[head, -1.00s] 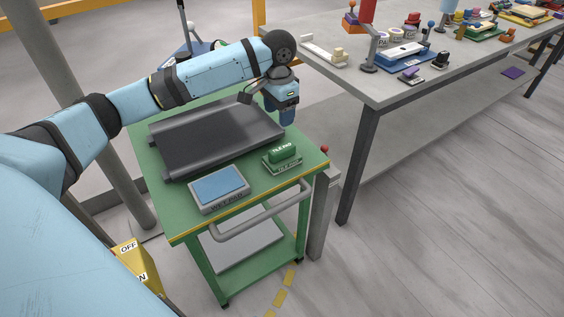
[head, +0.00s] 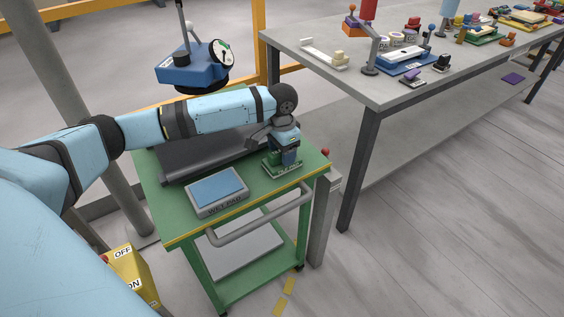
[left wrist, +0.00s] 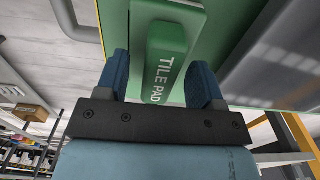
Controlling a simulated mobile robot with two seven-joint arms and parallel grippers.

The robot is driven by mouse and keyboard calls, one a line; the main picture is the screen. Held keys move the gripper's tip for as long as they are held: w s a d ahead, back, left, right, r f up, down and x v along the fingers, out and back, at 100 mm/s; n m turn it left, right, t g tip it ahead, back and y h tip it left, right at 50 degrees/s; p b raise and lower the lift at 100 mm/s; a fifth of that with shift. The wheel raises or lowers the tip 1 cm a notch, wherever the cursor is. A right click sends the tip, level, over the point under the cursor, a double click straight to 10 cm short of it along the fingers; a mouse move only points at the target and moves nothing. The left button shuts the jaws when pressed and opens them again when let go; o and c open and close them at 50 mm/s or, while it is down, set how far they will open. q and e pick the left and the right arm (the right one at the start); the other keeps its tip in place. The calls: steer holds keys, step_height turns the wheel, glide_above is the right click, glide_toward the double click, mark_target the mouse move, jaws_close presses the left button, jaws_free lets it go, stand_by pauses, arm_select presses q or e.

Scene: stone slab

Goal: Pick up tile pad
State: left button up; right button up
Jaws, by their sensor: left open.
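The green tile pad (head: 270,167) is at the right front corner of the green cart's top, largely hidden by my gripper in the head view. In the left wrist view its raised green block (left wrist: 166,45), lettered TILE PAD, lies between my two blue fingers. My left gripper (head: 286,160) is directly over it, pointing down, with fingers open on either side of the block. It also shows in the left wrist view (left wrist: 162,78). I cannot tell whether a finger touches the block. My right gripper is not in view.
A blue wet pad in a grey tray (head: 217,192) is left of the tile pad. A dark ribbed tray (head: 185,160) lies behind, under my arm. The cart's handle (head: 262,219) runs along the front. A grey workbench (head: 377,88) with several tools stands right.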

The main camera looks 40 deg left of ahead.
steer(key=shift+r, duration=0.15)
arm_select(q)
steer(key=c, duration=1)
steer(key=shift+r, duration=0.1)
steer(key=shift+c, duration=0.2)
step_height(320, 180, up, 20)
steer(key=p, duration=0.4)
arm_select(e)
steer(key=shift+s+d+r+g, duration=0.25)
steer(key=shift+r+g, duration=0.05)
